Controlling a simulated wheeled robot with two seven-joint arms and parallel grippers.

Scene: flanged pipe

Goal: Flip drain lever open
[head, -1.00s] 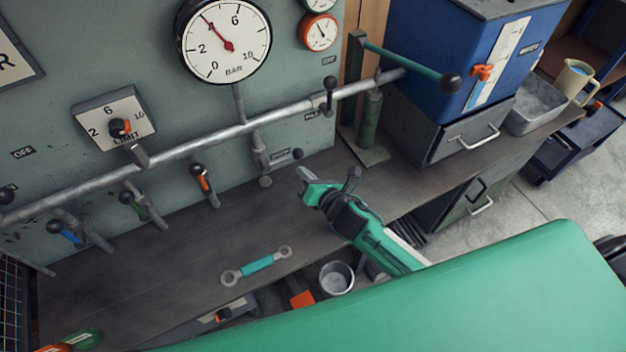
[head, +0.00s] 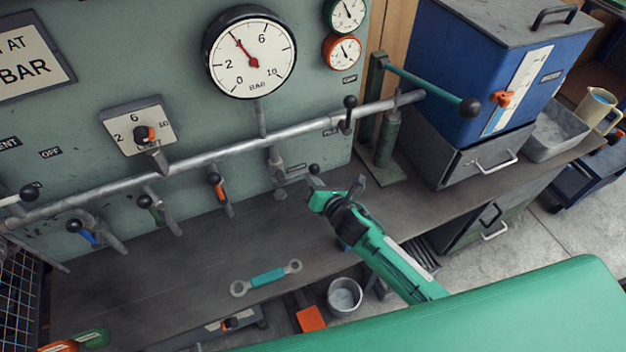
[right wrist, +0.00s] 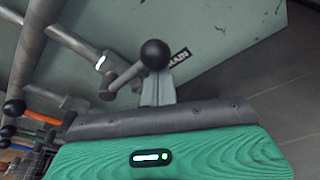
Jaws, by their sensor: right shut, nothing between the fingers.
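The drain lever (head: 314,169) has a black ball knob on a grey arm, at the lower end of the vertical drop pipe. In the right wrist view its black knob (right wrist: 155,54) stands in front of part of the DRAIN label, and its arm slants down to the left. My right gripper (head: 316,184) is shut and empty, just below the knob in the head view. In the right wrist view the closed fingers (right wrist: 157,90) lie right under the knob; I cannot tell whether they touch it. My left gripper is not in view.
The horizontal pipe (head: 235,148) carries several other levers, including an orange one (head: 216,188). A wrench (head: 266,278) lies on the bench (head: 190,275). A blue tank (head: 480,75) and a green post with a long handle (head: 430,88) stand to the right.

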